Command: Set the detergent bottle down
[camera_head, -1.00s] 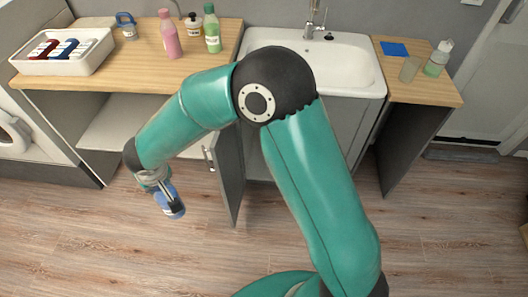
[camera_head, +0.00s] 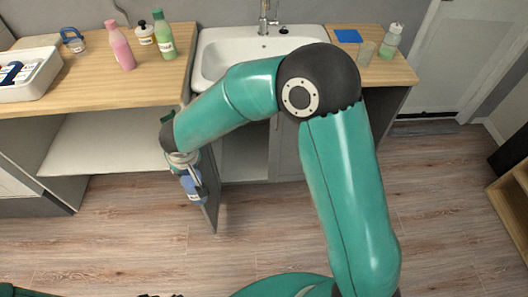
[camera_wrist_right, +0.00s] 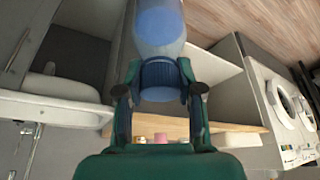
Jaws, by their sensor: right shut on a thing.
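The detergent bottle appears to be the blue one (camera_head: 190,188) in my right gripper (camera_head: 186,170). It hangs in the air beside the open cabinet door, below worktop height. In the right wrist view the blue bottle (camera_wrist_right: 159,28) fills the top middle, and the right gripper's fingers (camera_wrist_right: 160,88) are closed around its near end. The bottle's far end is cut off there. My left gripper cannot be made out; only a green arm part shows at the lower left edge of the head view.
A grey cabinet door (camera_head: 211,190) stands open by the bottle. Left of it is an open bay with a white shelf (camera_head: 105,145). The wooden worktop (camera_head: 95,83) holds a pink bottle (camera_head: 119,46), a green bottle (camera_head: 164,38) and a white tray (camera_head: 40,83). The floor in front is clear.

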